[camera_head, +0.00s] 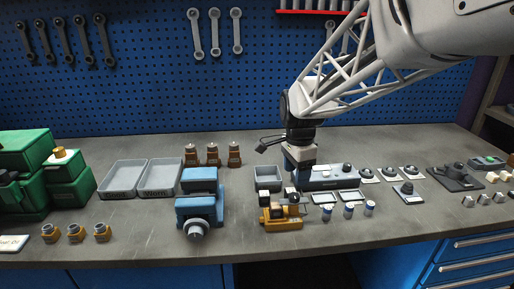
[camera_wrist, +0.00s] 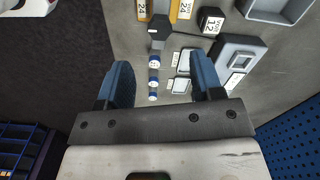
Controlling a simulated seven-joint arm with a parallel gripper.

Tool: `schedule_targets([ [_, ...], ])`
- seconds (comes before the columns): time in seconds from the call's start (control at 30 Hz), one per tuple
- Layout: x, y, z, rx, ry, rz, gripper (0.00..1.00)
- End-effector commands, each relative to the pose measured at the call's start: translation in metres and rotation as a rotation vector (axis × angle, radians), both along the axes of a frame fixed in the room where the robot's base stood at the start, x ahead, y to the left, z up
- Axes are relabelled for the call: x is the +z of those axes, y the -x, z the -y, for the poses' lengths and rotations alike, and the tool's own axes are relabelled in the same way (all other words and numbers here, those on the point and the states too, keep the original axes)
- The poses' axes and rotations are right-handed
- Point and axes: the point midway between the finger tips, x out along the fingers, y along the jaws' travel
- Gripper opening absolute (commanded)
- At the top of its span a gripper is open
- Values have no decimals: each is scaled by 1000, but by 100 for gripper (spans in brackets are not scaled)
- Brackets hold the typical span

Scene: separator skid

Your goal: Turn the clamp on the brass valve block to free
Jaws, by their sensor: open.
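The brass valve block (camera_head: 283,224) is a low yellow-orange body with black parts on top. It stands near the front middle of the bench in the head view. Its yellow parts, with labels reading 24, show at the top edge of the wrist view (camera_wrist: 181,10), cut off by the frame. A black hexagonal part (camera_wrist: 160,27) shows beside them. I cannot tell the clamp's position. My gripper (camera_head: 298,180) points down just behind the block, apart from it. In the wrist view its two blue fingers (camera_wrist: 161,75) are spread with nothing held between them.
Three blue-capped vials (camera_head: 348,211) stand right of the block. A blue machine (camera_head: 200,205) stands to its left. A small grey bin (camera_head: 268,178) and a grey block unit (camera_head: 330,178) sit behind. Bare bench lies along the front edge.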

Motion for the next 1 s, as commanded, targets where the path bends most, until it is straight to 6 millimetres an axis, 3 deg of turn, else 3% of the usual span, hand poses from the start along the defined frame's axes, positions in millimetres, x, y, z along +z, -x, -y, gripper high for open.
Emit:
schedule_targets([
  [0.47, -9, 0, 0, 2, 0, -1, 60],
  [1.0, -67, 0, 0, 2, 0, -1, 60],
])
